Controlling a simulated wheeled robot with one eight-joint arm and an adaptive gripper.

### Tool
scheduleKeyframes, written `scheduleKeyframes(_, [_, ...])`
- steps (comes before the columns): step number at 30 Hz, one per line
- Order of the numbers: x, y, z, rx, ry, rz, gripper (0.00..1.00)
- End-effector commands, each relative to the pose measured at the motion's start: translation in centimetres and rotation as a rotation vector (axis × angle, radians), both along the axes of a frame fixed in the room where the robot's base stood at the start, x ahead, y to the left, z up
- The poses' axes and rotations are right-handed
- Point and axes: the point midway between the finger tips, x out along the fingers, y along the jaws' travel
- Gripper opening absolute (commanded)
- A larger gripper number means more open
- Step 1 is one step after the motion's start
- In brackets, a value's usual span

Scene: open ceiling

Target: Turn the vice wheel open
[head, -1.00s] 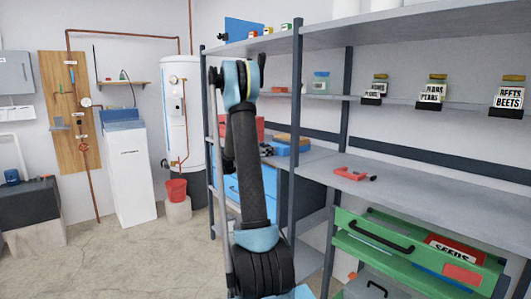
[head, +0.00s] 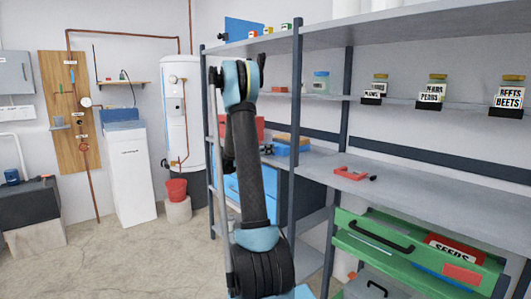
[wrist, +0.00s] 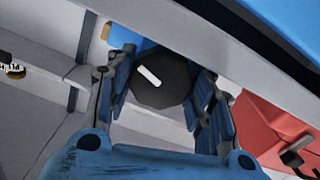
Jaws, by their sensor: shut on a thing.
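A dark, round, many-sided wheel (wrist: 172,93) with a white bar mark on its face shows in the middle of the wrist view. Blue material (wrist: 147,45) shows behind it; I take this for the vice body. My gripper (wrist: 165,78) has one finger on each side of the wheel and is shut on it. In the head view, a blue object with a tan top (head: 291,146) stands on the shelf just right of my arm; it may be the same vice. My gripper is mostly hidden behind my arm there.
A red box (wrist: 272,125) is close on the right in the wrist view. A dark shelf post (head: 297,120) stands right of my arm. A small red tool (head: 350,173) lies on the grey shelf. A green drawer (head: 410,245) is below it.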

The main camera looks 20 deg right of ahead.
Motion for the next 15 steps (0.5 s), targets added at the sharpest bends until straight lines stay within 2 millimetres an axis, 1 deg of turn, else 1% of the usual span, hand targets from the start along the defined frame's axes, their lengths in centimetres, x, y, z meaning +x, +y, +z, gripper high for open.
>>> scheduleKeyframes(4, [0.25, 0.08, 0.06, -0.014, 0.035, 0.004, 0.25])
scheduleKeyframes(12, [0.31, 0.10, 0.08, -0.015, 0.037, 0.006, 0.25])
scheduleKeyframes(13, [0.31, 0.10, 0.08, -0.015, 0.037, 0.006, 0.55])
scheduleKeyframes(15, [0.28, 0.10, 0.06, -0.014, 0.036, 0.004, 0.68])
